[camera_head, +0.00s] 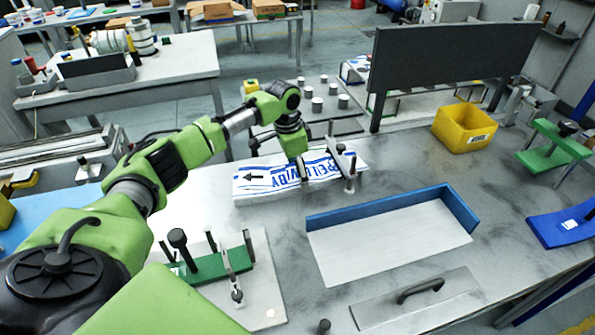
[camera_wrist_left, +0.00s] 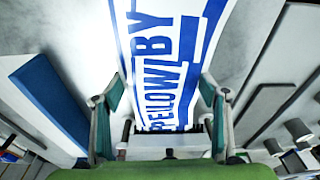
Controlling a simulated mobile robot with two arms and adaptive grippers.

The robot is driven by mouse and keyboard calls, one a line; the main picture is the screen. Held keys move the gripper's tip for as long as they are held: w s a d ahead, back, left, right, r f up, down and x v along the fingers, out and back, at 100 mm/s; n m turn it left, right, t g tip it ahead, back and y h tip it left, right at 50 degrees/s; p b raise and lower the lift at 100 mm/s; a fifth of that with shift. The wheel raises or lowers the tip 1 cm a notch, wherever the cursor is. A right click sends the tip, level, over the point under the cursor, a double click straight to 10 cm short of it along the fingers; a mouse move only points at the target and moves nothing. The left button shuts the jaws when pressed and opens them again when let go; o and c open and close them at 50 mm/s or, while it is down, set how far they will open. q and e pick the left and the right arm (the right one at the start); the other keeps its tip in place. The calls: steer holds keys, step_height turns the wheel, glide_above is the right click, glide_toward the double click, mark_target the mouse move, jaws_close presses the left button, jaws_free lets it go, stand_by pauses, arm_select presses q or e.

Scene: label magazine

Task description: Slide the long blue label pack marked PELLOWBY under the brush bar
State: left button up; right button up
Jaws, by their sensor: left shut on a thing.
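The long label pack (camera_head: 262,182) is white with blue PELLOWBY print and a black arrow. It lies flat on the grey bench. A bar on posts (camera_head: 341,166), apparently the brush bar, crosses its right end, and some of the pack shows beyond it. My left gripper (camera_head: 303,172) is at the pack, just left of the bar, shut on it. In the left wrist view the pack (camera_wrist_left: 163,60) runs between the two fingers (camera_wrist_left: 160,112). The exact finger contact and the gap under the bar are hidden. My right gripper is in neither view.
A white tray with blue walls (camera_head: 395,208) lies to the right. A handled plate (camera_head: 415,298) is in front of it. A yellow bin (camera_head: 464,127) and a dark upright panel (camera_head: 450,55) stand behind. A green fixture (camera_head: 217,266) stands at front left.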

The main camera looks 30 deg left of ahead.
mark_target(293, 177)
arm_select(q)
steer(key=shift+w, duration=0.1)
steer(key=o, duration=1.9)
steer(key=shift+d, duration=0.1)
steer(key=r, duration=0.4)
steer(key=s+r, duration=0.1)
steer(key=r, duration=0.3)
steer(key=a+r, duration=0.1)
steer(key=r, duration=0.3)
steer(key=shift+s, duration=0.3)
